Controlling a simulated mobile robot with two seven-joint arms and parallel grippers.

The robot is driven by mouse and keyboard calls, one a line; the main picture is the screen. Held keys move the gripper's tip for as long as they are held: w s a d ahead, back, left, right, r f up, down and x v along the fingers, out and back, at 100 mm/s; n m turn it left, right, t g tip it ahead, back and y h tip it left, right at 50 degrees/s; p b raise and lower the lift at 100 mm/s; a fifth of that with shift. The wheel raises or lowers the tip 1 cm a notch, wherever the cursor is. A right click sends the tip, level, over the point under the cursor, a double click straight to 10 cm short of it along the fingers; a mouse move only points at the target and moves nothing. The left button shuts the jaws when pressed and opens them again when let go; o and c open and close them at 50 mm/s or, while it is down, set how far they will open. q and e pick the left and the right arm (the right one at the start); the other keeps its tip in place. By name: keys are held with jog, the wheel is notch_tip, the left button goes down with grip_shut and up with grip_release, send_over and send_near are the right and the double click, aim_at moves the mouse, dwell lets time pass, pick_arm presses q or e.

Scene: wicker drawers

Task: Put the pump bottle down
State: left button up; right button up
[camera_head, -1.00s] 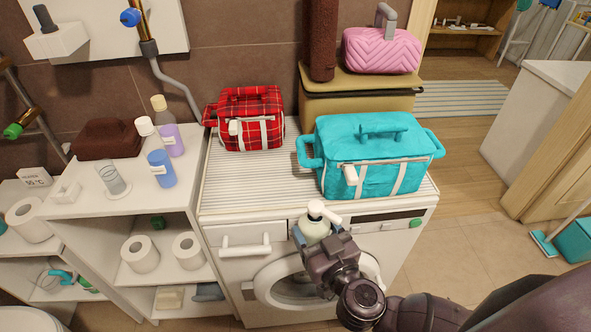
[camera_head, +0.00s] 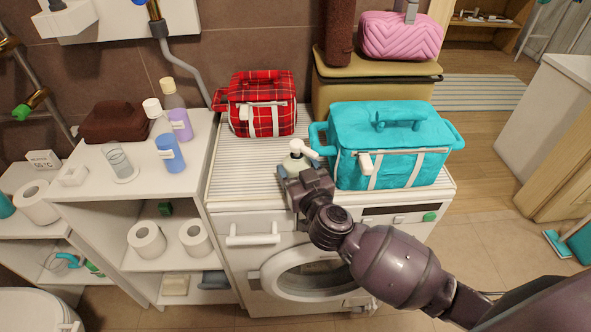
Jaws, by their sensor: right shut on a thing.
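The pump bottle (camera_head: 296,161) is pale with a white pump head and looks upright. My right gripper (camera_head: 295,172) is shut around it, and the gripper and wrist hide most of its lower body. It is over the front part of the washing machine's ribbed white top (camera_head: 240,185), between the red plaid bag and the turquoise bag. I cannot tell whether its base touches the top. My left gripper is not in view.
The turquoise bag (camera_head: 390,140) stands close to the right of the bottle. The red plaid bag (camera_head: 262,103) stands behind left. Ribbed top to the left is clear. A white shelf (camera_head: 105,190) holds a blue bottle (camera_head: 170,152) and a purple bottle (camera_head: 180,124).

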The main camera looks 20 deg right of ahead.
jog(key=shift+w+f+b, duration=0.35)
jog(key=shift+f, duration=0.15)
jog(key=shift+r, duration=0.2)
jog(key=o, duration=1.2)
jog(key=shift+f, duration=0.15)
jog(key=shift+c, duration=0.2)
jog(key=shift+s, duration=0.1)
jog(key=s+p, duration=0.2)
jog(key=s, duration=1)
jog(key=shift+d, duration=0.2)
